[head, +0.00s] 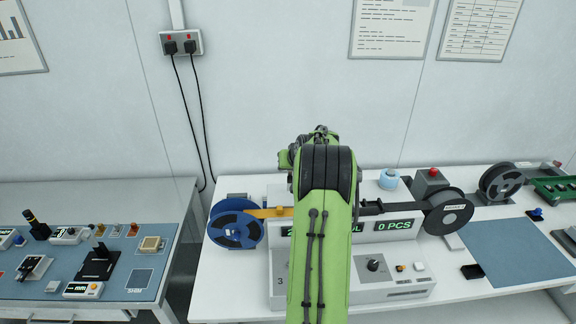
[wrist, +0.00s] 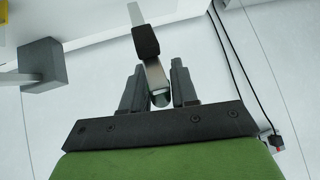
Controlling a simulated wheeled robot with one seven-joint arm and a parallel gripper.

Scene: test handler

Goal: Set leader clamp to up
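A metal lever with a black sleeve (wrist: 146,41), which looks like the leader clamp, shows in the wrist view. Its bright rounded end lies between the two fingers of my gripper (wrist: 158,66). The fingers are apart, with narrow gaps beside the lever; no firm grip shows. In the head view my green arm hides my gripper and the clamp. The machine (head: 389,292) stands behind and around my arm, with a blue reel (head: 236,232) at left and a dark reel (head: 448,213) at right. The lever's up or down setting cannot be told.
A grey block on a post (wrist: 43,66) is left of my gripper in the wrist view. A grey box with a red button (head: 431,184) and blue tape roll (head: 389,179) stand behind the machine. A blue mat (head: 515,250) at right is mostly clear. A tool bench (head: 110,192) stands left.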

